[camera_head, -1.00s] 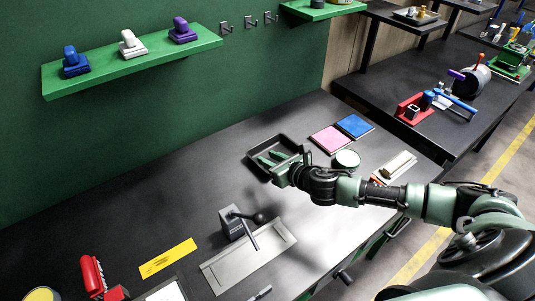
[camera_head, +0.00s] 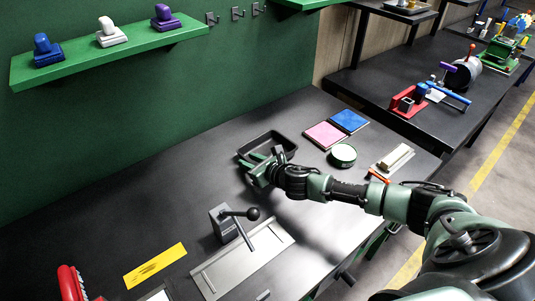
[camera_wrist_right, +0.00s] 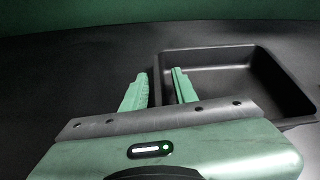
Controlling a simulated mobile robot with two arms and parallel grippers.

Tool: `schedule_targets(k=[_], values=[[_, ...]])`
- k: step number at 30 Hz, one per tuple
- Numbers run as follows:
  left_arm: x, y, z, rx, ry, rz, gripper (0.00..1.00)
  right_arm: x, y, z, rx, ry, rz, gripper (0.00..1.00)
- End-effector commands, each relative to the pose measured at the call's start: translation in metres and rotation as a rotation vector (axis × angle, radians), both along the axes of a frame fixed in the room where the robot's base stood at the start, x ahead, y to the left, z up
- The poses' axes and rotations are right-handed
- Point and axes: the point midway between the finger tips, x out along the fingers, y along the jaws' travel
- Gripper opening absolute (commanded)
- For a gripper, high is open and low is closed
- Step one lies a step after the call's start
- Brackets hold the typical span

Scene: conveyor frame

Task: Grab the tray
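The tray (camera_head: 291,155) is a black, shallow, empty-looking rectangular tray on the dark table, beside the pink pad. It also shows in the right wrist view (camera_wrist_right: 262,88). My right gripper (camera_head: 256,160) is at the tray's near left side and hides part of it. In the right wrist view my right gripper (camera_wrist_right: 160,88) has its two green fingers apart, one outside the tray's left wall and one inside it. A gap shows between the fingers, with the wall between them. My left gripper is not in view.
Pink (camera_head: 325,135) and blue (camera_head: 348,121) pads and a round green-and-white tin (camera_head: 343,155) are right of the tray. A lever device (camera_head: 232,222) on a metal plate stands nearer. A green shelf (camera_head: 110,53) with stamps hangs on the wall. Table left of the tray is clear.

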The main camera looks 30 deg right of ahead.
Motion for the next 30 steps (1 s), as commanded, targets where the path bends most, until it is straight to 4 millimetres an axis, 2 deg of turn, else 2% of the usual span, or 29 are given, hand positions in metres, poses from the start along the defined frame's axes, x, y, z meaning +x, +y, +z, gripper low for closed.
schedule_targets(k=[3,11,15,30], values=[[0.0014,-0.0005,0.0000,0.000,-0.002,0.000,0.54,0.0110,0.0022,-0.0045,0.000,0.000,0.000,0.28],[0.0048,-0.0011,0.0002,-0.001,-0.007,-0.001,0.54,0.0133,0.0022,-0.0061,-0.001,0.000,0.000,0.28],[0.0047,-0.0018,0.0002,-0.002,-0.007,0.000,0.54,0.0131,0.0021,-0.0061,-0.001,0.000,0.000,0.00],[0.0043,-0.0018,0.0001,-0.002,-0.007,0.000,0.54,0.0129,0.0022,-0.0064,-0.001,0.001,0.000,0.00]])
